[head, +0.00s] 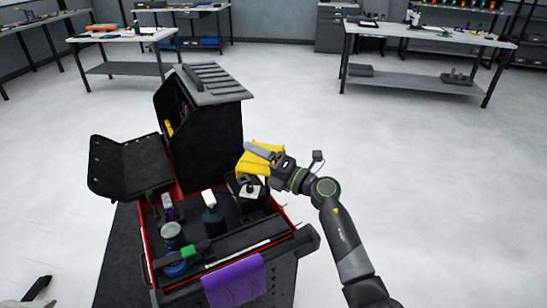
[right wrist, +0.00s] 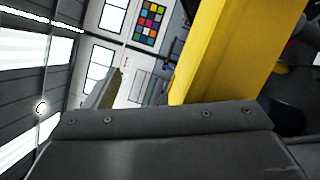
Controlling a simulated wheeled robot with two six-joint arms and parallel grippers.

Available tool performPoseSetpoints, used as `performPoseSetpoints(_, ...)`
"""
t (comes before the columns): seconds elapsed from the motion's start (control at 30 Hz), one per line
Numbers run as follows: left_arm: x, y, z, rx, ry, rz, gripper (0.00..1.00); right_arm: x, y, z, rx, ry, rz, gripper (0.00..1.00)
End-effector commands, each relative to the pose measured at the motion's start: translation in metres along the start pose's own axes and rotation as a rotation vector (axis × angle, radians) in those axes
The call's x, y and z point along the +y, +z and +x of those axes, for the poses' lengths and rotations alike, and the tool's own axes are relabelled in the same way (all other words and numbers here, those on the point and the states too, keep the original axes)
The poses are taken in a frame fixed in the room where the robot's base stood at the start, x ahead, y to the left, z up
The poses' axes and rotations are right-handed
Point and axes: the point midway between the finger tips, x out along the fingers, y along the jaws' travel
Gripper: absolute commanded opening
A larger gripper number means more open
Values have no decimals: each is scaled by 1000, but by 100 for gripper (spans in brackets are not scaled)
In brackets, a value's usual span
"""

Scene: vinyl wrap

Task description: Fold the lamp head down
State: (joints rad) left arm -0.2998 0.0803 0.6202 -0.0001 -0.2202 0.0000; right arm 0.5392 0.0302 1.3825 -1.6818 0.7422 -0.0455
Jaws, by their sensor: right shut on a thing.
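The lamp's yellow head (head: 258,168) is at the right side of the tool cart, above a dark base (head: 250,192) with a pale patch. My right gripper (head: 262,152) reaches in from the right and is shut on the lamp head, which is tilted. In the right wrist view the yellow head (right wrist: 218,50) rises as a wide bar behind a grey finger. That finger hides its lower end, and the lamp's joint is mostly hidden by the gripper. My left gripper (head: 42,290) shows only in part at the lower left corner, with its fingers apart, empty and far from the lamp.
The red-edged cart (head: 147,250) holds a blue-grey can (head: 172,236), a dark bottle (head: 213,218) and a green-marked tool (head: 189,251). A purple cloth (head: 235,284) hangs over its front. A tall black case (head: 215,135) stands behind. The floor to the right is clear.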

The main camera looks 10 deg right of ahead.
Motion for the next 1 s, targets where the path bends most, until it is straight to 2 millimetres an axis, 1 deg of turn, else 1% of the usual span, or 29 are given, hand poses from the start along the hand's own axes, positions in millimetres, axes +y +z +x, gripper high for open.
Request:
performPoseSetpoints(0.03, 0, 0, -4, 0, 0, 0, 32, 16, 7, 0, -11, 24, -16, 60)
performPoseSetpoints(0.13, 0, -1, -8, 0, 0, 0, 32, 17, 7, -6, -11, 24, -16, 56)
performPoseSetpoints(0.4, -1, -2, -17, 0, 0, 0, 32, 20, 7, -25, -9, 24, -15, 61)
performPoseSetpoints(0.53, -2, -2, -20, 0, 0, 0, 32, 20, 7, -34, -10, 23, -16, 61)
performPoseSetpoints(0.8, -2, -3, -28, 0, 0, 0, 32, 23, 7, -53, -10, 23, -17, 63)
performPoseSetpoints(0.87, -2, -3, -29, 0, 0, 0, 32, 23, 7, -57, -10, 22, -16, 62)
performPoseSetpoints(1.0, -2, -3, -32, 0, 0, 0, 32, 24, 8, -67, -10, 23, -17, 63)
